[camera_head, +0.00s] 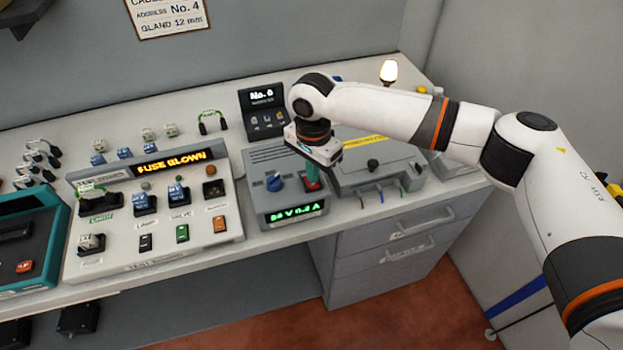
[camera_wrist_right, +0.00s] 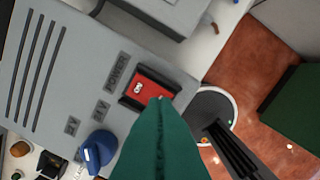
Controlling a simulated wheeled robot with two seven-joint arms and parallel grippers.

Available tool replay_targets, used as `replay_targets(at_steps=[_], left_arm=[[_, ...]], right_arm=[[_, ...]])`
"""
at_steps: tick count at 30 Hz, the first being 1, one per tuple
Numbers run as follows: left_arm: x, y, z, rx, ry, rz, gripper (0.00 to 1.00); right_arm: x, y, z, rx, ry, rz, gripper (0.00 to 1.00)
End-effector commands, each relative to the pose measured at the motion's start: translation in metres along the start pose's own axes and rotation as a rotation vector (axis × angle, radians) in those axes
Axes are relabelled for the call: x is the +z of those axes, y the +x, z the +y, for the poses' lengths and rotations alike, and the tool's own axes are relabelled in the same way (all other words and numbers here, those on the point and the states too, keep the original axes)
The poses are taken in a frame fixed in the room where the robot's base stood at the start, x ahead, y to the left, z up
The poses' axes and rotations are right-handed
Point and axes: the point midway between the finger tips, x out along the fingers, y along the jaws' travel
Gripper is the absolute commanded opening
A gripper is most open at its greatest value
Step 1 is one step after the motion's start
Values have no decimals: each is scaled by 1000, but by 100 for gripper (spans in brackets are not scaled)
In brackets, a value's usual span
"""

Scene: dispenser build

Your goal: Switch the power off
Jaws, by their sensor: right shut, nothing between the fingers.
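The grey power supply box (camera_head: 262,208) stands on the bench with a lit green display (camera_head: 296,213) and a blue knob (camera_head: 274,182). In the right wrist view its red rocker switch (camera_wrist_right: 150,86) sits in a dark frame beside the word POWER. My right gripper (camera_head: 312,178) points down over the switch, its green fingers shut and empty. In the wrist view the fingertips (camera_wrist_right: 162,102) overlap the near edge of the switch; I cannot tell whether they touch it. My left gripper is not in view.
A test panel (camera_head: 155,250) reading FUSE BLOWN stands to the left. A grey box (camera_head: 375,165) with cables is close on the right of the supply. A small dark display unit (camera_head: 262,98) and a lit lamp (camera_head: 389,72) stand behind.

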Motion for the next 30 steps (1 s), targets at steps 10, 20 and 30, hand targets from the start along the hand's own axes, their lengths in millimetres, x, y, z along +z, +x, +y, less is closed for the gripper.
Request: replay_targets(at_steps=[10,20,30], left_arm=[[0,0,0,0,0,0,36],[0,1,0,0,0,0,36],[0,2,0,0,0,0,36]], right_arm=[[0,3,0,0,0,1,0],[0,8,0,0,0,1,0],[0,13,0,0,0,0,0]])
